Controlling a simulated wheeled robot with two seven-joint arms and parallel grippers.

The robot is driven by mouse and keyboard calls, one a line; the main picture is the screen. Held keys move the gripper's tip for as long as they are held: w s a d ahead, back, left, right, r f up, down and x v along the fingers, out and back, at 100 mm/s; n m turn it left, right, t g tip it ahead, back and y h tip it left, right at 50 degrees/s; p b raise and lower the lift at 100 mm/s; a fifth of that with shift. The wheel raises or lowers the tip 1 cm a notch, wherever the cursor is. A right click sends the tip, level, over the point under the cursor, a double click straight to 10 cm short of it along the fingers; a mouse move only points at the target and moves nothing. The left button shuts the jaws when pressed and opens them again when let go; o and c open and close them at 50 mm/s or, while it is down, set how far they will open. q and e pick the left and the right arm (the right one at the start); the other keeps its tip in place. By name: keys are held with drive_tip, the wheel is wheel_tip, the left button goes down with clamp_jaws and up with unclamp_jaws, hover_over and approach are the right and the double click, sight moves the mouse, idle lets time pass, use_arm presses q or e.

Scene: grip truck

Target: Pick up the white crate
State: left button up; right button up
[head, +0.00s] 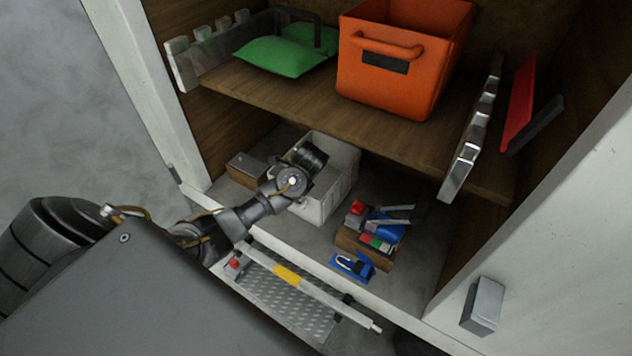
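The white crate (327,202) stands upright on the floor of the cabinet's lower compartment, below the wooden shelf. My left arm comes in from the left and reaches over the crate's near left side. The dark end of my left gripper (309,157) is over the crate's opening. Its fingertips are hidden, so I cannot tell whether it is open or shut, or whether it touches the crate. My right gripper is not in view.
A wooden shelf (285,103) above holds an orange bin (395,88) and a green bag (285,55). A small box (246,166) is left of the crate. A wooden tool box (372,250) and blue item (352,265) lie right. A metal step (285,300) is in front.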

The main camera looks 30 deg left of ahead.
use_arm(q)
clamp_jaws()
idle(1.3)
